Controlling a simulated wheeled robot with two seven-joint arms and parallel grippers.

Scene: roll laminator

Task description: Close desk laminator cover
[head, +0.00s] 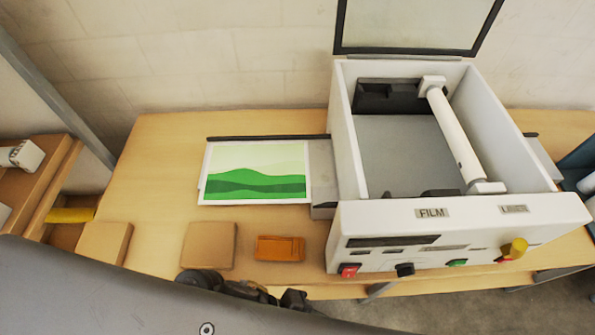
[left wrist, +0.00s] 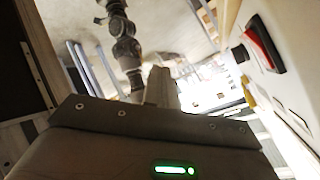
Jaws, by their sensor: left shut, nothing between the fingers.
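The desk laminator (head: 345,215) stands on the right half of the table, its open top showing the inside. Its cover (head: 415,25), a dark frame with a pale pane, stands raised at the back and is cut off by the top edge. A white roller (head: 455,135) lies across the inside. In the left wrist view, my left gripper (left wrist: 160,88) is shut and empty, with the laminator's front panel (left wrist: 275,85) and red switch (left wrist: 264,44) to its right. In the head view, I cannot make out its fingertips. My right gripper is in neither view.
A printed green landscape sheet (head: 255,185) lies left of the laminator. Cardboard-coloured blocks (head: 208,245) and an orange block (head: 280,248) lie near the table's front edge. A shelf (head: 50,180) stands at the left. A wall is behind the table.

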